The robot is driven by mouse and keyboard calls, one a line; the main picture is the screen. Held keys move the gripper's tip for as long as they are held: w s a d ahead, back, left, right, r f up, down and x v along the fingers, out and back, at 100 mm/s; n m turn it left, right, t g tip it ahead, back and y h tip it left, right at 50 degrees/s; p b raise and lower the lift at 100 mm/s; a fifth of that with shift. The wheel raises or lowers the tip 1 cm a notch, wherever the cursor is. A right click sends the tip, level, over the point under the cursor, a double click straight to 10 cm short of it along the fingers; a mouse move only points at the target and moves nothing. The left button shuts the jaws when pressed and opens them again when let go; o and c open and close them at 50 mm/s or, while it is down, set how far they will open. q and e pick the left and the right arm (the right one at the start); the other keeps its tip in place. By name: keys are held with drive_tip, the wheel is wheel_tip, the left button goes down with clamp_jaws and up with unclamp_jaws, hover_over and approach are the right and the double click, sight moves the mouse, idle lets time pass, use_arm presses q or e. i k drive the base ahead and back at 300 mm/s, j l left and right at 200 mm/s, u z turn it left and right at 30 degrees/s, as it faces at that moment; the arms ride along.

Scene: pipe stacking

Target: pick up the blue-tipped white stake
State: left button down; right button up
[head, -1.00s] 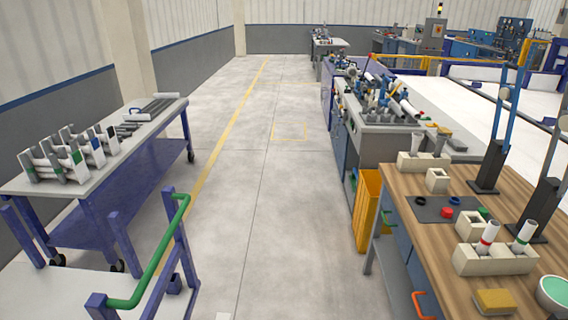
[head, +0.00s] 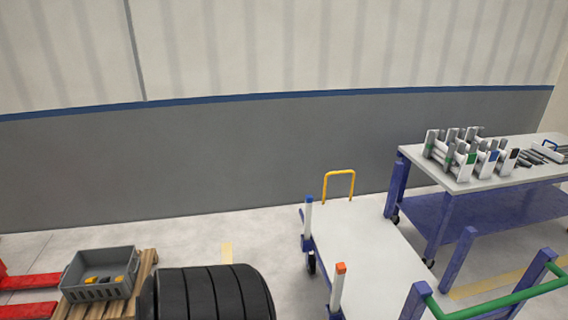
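The blue-tipped white stake (head: 307,217) stands upright at the far left corner of a white-topped cart. A second white stake with an orange tip (head: 338,290) stands nearer, on the same left edge of the cart. Neither of my grippers is in view, and nothing is seen touching either stake.
The white cart (head: 370,244) has a yellow handle (head: 339,184) at its back and a green rail (head: 500,302) at right. A blue-legged table (head: 484,186) holds racks. Black tires (head: 213,293) and a grey crate (head: 100,277) on a pallet are at lower left.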

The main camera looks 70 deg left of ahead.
sight(308, 198)
drive_tip(key=u, duration=2)
